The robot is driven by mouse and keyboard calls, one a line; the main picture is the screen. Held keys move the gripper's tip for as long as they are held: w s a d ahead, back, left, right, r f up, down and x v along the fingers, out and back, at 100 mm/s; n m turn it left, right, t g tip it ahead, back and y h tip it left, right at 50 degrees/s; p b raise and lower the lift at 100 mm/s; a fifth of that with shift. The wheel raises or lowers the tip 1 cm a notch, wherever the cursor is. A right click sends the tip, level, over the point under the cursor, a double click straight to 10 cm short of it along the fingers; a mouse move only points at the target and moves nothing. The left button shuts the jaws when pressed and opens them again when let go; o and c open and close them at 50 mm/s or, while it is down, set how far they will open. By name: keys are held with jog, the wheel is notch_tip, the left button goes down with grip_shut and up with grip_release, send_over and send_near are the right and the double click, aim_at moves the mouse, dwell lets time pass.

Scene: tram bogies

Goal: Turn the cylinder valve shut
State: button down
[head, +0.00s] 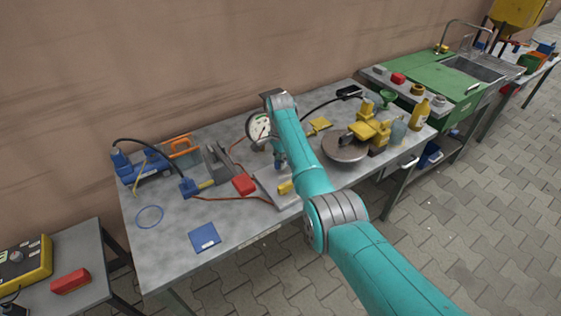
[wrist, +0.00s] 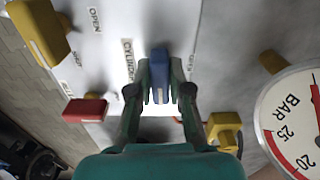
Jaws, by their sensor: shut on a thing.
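A blue valve handle (wrist: 159,66) stands in the middle of the wrist view, on a pale panel (wrist: 120,70). A printed label beginning "CYLIN" runs beside its left side, partly covered by my finger. My gripper (wrist: 160,92) is shut on the blue handle, one finger on each side. The handle's long side runs up and down in the wrist picture. In the head view the panel (head: 267,187) lies on the workbench, and my arm hides much of the grip.
Near the handle are a red handle (wrist: 85,110), a yellow handle (wrist: 40,30) and a yellow block (wrist: 225,130). A round gauge marked BAR (wrist: 292,120) stands close on the right. The workbench (head: 165,255) has free room at its front left, beside a blue plate (head: 204,237).

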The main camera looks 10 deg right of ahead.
jog(key=shift+m, duration=0.3)
jog(key=c, duration=1.1)
grip_release()
notch_tip(320, 180, up, 12)
jog(key=shift+f, duration=0.1)
